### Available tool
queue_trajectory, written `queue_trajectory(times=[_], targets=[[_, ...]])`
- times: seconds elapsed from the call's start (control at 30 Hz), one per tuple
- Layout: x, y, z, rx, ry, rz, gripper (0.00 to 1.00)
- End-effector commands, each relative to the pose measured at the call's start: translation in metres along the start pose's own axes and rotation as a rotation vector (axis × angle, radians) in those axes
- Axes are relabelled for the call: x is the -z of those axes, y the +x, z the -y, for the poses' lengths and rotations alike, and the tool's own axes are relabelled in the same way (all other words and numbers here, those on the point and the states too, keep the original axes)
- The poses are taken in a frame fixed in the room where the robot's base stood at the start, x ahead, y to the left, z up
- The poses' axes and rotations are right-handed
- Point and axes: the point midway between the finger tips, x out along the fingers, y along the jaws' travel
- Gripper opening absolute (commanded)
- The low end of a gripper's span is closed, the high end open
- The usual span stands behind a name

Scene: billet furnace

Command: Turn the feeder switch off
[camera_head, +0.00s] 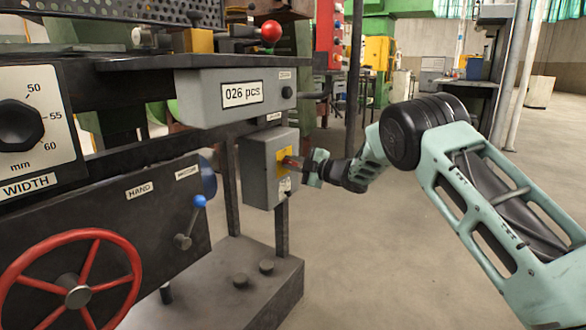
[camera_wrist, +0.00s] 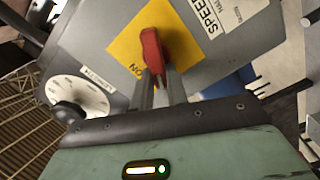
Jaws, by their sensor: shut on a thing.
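The feeder switch is a red handle (camera_wrist: 152,50) on a yellow plate (camera_wrist: 125,47) on a grey box. In the head view the grey switch box (camera_head: 258,170) hangs below the counter housing, and the red handle (camera_head: 289,162) points out toward my gripper. My gripper (camera_wrist: 160,88) is shut on the red handle, with its fingers on either side of the handle's lower end. The word ON shows on the plate near the fingers in the wrist view. Any OFF mark is hidden or too small to read.
A grey counter housing (camera_head: 230,95) reading "026 pcs" sits just above the switch box. A blue-knobbed lever (camera_head: 192,222) and a red handwheel (camera_head: 75,290) are at the lower left. A white dial (camera_wrist: 78,97) is left of the switch in the wrist view. Open floor lies to the right.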

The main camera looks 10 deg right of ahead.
Motion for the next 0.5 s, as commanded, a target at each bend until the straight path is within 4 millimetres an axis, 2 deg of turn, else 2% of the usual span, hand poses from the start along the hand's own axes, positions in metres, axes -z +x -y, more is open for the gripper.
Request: queue_trajectory(times=[0.2,0.5], targets=[[-0.0012,0.0002,0.0075,0.0,-0.192,-0.002,0.0],[-0.0019,0.0003,0.0108,0.001,-0.388,-0.002,0.0]])
